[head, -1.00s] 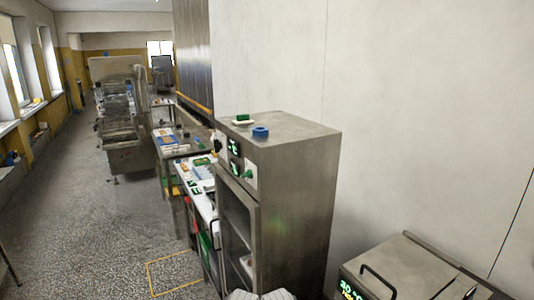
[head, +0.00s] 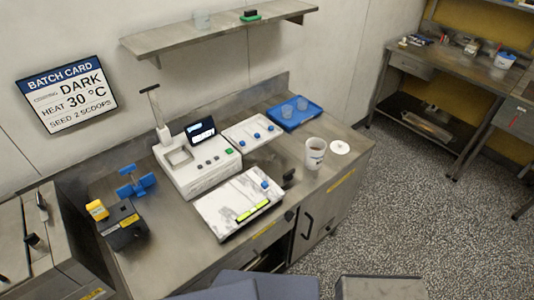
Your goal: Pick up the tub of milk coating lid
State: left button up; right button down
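A round white lid (head: 340,147) lies flat near the right end of the steel bench (head: 345,185). A white tub (head: 315,153) with brown contents stands open just left of it, and the two look apart. Another white tub with a blue mark (head: 502,61) stands on the far bench at the upper right. Labels are too small to read, so I cannot tell which tub holds milk coating. Neither of my grippers is in view.
A shelf (head: 220,32) hangs above. Speckled floor (head: 410,210) is open to the right.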

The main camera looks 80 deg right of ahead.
aim_at(337, 148)
jog(key=z, duration=3.35)
